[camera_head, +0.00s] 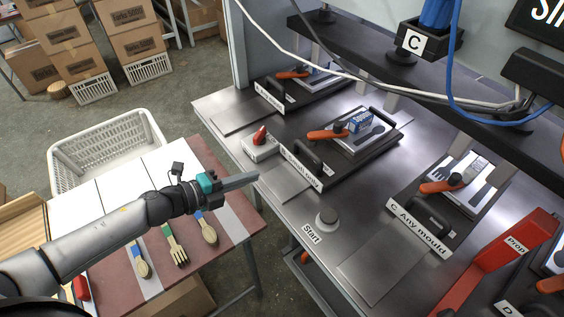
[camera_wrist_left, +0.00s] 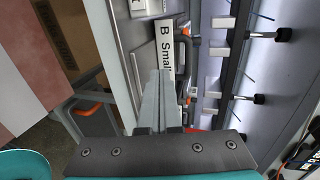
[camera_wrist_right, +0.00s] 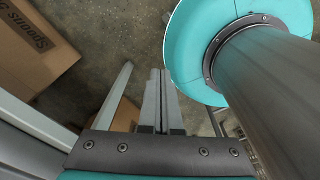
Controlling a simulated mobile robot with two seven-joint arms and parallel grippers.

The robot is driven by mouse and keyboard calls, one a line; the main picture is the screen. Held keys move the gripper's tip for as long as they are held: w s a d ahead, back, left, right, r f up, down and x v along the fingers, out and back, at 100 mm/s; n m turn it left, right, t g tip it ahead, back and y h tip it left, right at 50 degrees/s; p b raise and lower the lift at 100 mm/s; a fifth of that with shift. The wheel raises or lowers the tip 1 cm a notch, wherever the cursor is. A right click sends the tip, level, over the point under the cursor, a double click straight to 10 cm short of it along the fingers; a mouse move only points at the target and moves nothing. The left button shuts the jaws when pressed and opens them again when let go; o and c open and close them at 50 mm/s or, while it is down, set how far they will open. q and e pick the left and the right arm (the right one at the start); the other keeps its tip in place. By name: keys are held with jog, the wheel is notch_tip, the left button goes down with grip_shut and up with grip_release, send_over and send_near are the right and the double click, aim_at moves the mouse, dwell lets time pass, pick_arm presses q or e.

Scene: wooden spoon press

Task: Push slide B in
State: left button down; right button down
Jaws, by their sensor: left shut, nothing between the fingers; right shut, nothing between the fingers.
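Slide B (camera_head: 330,174) is a black plate on the steel bench, with a white label reading "B Small only" and a black handle (camera_head: 307,153) at its front. It carries a mould plate with an orange-handled clamp (camera_head: 327,134) and a small blue box (camera_head: 359,121). My left gripper (camera_head: 254,175) is shut and empty, its fingertips pointing at slide B from the left and short of its label. In the left wrist view the label (camera_wrist_left: 166,50) shows just beyond the fingers. My right gripper (camera_wrist_right: 159,75) is shut and empty above the floor, outside the head view.
Slide A (camera_head: 300,90) lies behind and slide C (camera_head: 425,225) to the right. A red-topped box (camera_head: 260,145) sits left of slide B. A Start button (camera_head: 327,217) stands in front. A red Prop bar (camera_head: 490,262) is at right. Spoons and a fork lie on the side table (camera_head: 235,228).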

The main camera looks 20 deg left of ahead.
pick_arm(q)
send_near(293, 161)
jog(key=x, duration=0.5)
jog(key=shift+w+a+f, duration=0.1)
jog(key=shift+w+d, duration=0.45)
jog(key=shift+w, duration=0.1)
pick_arm(e)
jog(key=shift+w+f, duration=0.15)
jog(key=shift+w, duration=0.4)
